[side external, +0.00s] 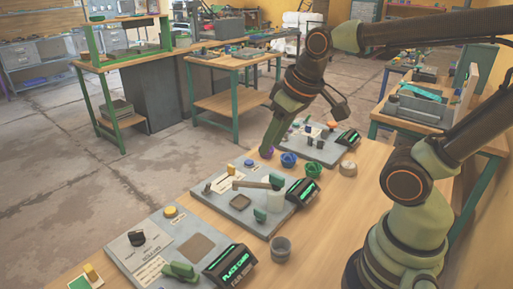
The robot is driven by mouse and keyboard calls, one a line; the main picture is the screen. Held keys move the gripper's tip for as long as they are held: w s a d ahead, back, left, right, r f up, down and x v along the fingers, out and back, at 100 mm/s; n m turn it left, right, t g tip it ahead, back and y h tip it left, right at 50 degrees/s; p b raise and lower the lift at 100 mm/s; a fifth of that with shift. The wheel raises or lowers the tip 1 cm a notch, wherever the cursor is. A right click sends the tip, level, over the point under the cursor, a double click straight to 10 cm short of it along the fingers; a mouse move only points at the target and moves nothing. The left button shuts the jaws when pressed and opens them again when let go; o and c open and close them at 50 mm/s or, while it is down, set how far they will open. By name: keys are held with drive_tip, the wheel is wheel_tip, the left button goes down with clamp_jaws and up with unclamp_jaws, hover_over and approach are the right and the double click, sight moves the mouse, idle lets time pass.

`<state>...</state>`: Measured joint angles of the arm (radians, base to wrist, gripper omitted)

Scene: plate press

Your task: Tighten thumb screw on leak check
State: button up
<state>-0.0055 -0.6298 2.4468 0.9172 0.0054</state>
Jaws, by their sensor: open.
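My gripper (267,150) points down at the table's far middle, between the middle grey plate (215,205) and the far grey plate (318,155). A small purple piece (266,153) shows at its fingertips; I cannot tell whether it is between the fingers or behind them. A blue lobed piece (289,159) and a green lobed piece (313,170) lie just right of the gripper, apart from it. No thumb screw can be picked out for certain, and I cannot read which plate is the leak check.
The near grey plate (185,217) has a black knob (137,238), a green handle (180,270) and a lit display (231,264). A grey cup (281,248) and a pale ring (348,169) stand on the wooden table (330,220). The middle plate carries a raised lever (258,184).

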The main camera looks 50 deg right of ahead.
sight(260, 210)
drive_tip(key=w+f+g, duration=0.1)
drive_tip(key=f, duration=0.5)
drive_tip(key=f+g, duration=0.2)
drive_tip(key=f, duration=0.5)
drive_tip(key=w+f+g, duration=0.1)
drive_tip(key=f, duration=0.5)
drive_tip(key=shift+w+a+f+g, duration=0.25)
drive_tip(key=shift+w+a+g, duration=0.05)
drive_tip(key=shift+a, duration=0.1)
clamp_jaws()
